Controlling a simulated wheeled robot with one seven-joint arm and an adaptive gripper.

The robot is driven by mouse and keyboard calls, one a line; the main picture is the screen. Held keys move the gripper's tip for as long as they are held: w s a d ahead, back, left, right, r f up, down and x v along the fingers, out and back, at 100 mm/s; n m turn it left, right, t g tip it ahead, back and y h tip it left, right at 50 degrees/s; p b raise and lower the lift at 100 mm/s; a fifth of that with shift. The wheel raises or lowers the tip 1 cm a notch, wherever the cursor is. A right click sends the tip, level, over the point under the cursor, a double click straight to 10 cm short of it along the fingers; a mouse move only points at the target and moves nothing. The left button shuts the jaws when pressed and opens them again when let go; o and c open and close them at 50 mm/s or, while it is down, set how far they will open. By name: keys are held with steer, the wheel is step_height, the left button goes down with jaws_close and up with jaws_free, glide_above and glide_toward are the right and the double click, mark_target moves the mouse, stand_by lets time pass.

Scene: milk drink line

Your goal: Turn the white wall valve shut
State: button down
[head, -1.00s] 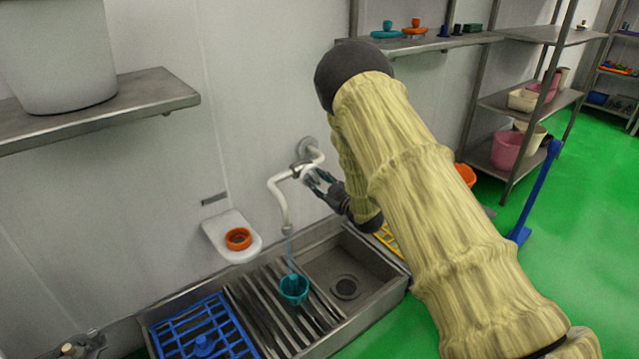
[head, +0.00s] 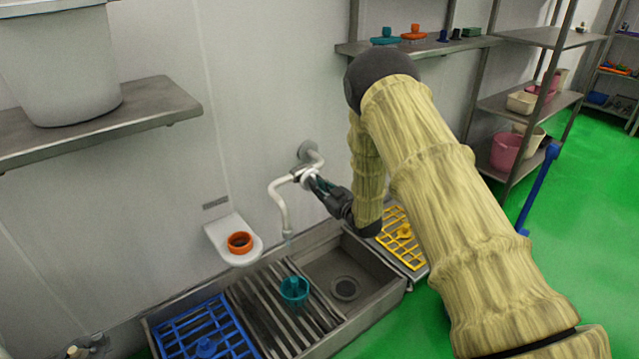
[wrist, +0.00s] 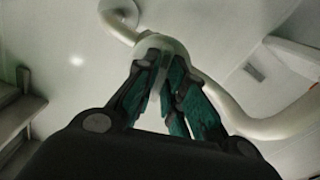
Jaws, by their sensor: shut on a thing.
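The white wall valve (head: 306,177) sits on a white pipe with a bent spout (head: 280,205) coming off the wall. My gripper (head: 314,184) reaches it from the right, and its fingers are closed on the valve's handle. In the wrist view, the teal finger pads (wrist: 166,72) meet at the pale rounded valve (wrist: 160,46). The fingers hide part of the handle. A teal cup (head: 294,291) stands on the slatted rack below the spout. Only a small bluish trace shows at the spout's mouth.
A steel sink basin (head: 345,268) lies below the valve, with a blue rack (head: 203,330) to the left and a yellow rack (head: 402,240) to the right. A white wall holder (head: 232,225) carries an orange ring (head: 240,243). Shelves stand at both sides.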

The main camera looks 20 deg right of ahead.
steer(key=shift+m+p, duration=0.8)
steer(key=shift+m, duration=0.7)
steer(key=c, duration=1.5)
jaws_free()
steer(key=v, duration=1.2)
